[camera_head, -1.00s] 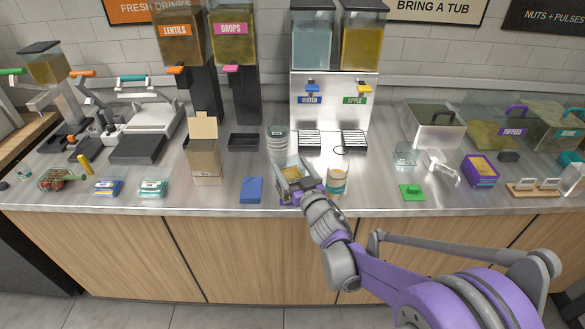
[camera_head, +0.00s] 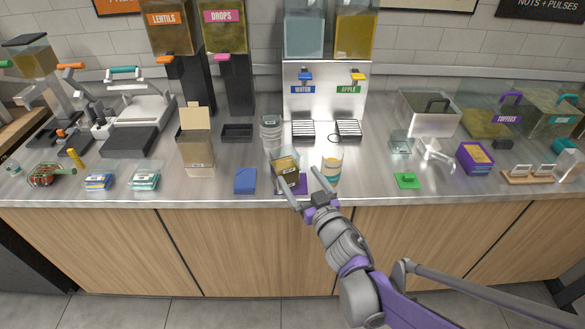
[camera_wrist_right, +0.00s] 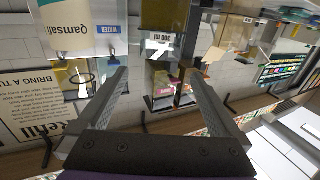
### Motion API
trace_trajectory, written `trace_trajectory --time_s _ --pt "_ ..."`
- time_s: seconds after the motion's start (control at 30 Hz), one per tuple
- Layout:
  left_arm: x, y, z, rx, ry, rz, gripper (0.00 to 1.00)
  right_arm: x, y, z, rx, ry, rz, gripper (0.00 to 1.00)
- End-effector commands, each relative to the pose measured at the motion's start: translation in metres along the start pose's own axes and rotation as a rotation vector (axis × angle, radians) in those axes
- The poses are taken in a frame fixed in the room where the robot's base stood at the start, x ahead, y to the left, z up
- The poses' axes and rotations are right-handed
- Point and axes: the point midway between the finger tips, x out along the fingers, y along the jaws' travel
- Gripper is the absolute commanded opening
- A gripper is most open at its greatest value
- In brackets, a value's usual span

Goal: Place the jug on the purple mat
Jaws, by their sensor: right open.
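The jug (camera_head: 286,167), a clear container with amber contents and a dark lower part, stands on the purple mat (camera_head: 300,187) in the head view. Part of the mat shows at the jug's right and front edge; the rest is hidden beneath it. My right gripper (camera_head: 302,193) is open, its fingers just in front of the jug and apart from each other. Nothing is held between them in the wrist view (camera_wrist_right: 160,95). Whether a finger touches the jug is hard to tell. My left gripper is out of view.
A paper tub (camera_head: 331,172) stands close to the right of the jug. A stack of clear cups (camera_head: 270,132) is behind it. A blue mat (camera_head: 245,181) lies to the left, a green mat (camera_head: 407,180) to the right. The water and apple dispenser (camera_head: 324,92) stands behind.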

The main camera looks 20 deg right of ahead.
Motion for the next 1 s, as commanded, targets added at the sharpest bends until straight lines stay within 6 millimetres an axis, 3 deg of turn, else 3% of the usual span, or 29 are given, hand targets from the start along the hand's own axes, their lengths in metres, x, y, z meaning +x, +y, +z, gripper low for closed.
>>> trace_trajectory --time_s 0.13,0.37,0.47,0.57,0.63,0.73,0.9,1.0 --pt "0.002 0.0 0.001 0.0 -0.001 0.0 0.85 -0.019 0.0 0.0 -0.001 0.0 0.0 1.0" --pt "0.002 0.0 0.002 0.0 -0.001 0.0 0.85 -0.028 0.001 -0.001 0.0 -0.001 0.003 1.0" --pt "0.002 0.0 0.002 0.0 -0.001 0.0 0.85 -0.033 0.008 0.0 0.001 -0.027 0.051 1.0" --pt "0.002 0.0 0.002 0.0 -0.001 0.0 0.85 -0.05 0.024 0.008 0.003 -0.12 0.167 1.0" --pt "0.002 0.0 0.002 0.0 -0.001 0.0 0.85 -0.073 0.035 0.024 0.009 -0.244 0.256 1.0" --pt "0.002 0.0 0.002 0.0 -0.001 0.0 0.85 -0.117 0.036 0.058 0.023 -0.482 0.326 1.0" --pt "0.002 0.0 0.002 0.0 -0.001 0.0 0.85 -0.198 0.0 0.112 0.048 -0.876 0.254 1.0" --pt "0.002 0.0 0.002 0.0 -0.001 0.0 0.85 -0.233 -0.023 0.128 0.057 -1.024 0.171 1.0"
